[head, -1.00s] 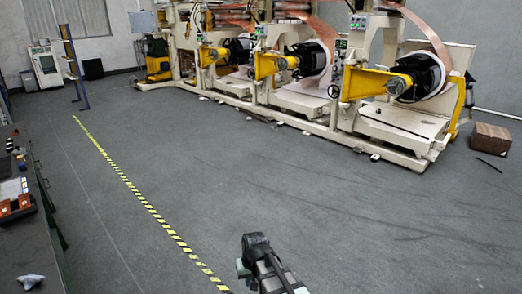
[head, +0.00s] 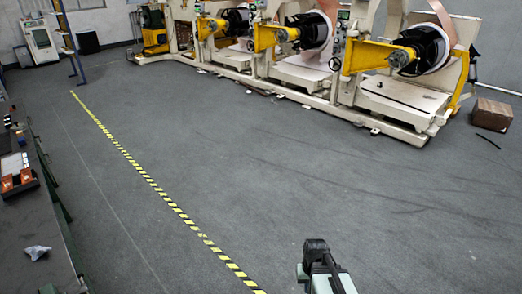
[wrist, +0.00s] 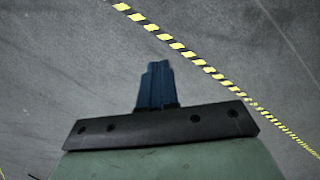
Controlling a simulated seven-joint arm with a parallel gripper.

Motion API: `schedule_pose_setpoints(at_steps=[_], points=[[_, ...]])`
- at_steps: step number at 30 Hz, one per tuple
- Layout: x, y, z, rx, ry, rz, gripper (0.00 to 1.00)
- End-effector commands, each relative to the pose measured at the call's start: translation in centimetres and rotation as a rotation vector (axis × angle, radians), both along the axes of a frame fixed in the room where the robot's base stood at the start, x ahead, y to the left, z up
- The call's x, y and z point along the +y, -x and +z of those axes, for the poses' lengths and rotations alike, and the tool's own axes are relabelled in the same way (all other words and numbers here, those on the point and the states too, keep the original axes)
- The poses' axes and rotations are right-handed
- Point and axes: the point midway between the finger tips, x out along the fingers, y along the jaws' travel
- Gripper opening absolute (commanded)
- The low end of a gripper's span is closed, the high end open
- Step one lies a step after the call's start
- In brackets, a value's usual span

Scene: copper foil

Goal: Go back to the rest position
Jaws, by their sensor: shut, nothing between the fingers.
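In the wrist view my gripper (wrist: 156,68) shows as two dark blue fingers held together, shut with nothing between them. In the head view part of my arm (head: 322,268) shows at the bottom, right of centre; the fingers cannot be made out there. No object is near the gripper.
A yellow-black floor stripe (head: 150,181) runs diagonally and also crosses the wrist view (wrist: 178,46). A workbench (head: 32,222) with small items stands at the left. Copper foil machines (head: 390,100) line the back. A brown box (head: 492,114) stands at the right. The middle floor is clear.

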Motion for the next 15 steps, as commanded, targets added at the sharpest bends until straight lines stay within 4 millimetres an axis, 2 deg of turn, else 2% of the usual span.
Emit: schedule_pose_setpoints(at_steps=[8,15], points=[[0.0,5.5,-5.2,0.122,0.000,-0.001,0.00],[0.0,11.4,-9.6,0.242,0.000,-0.002,0.00]])
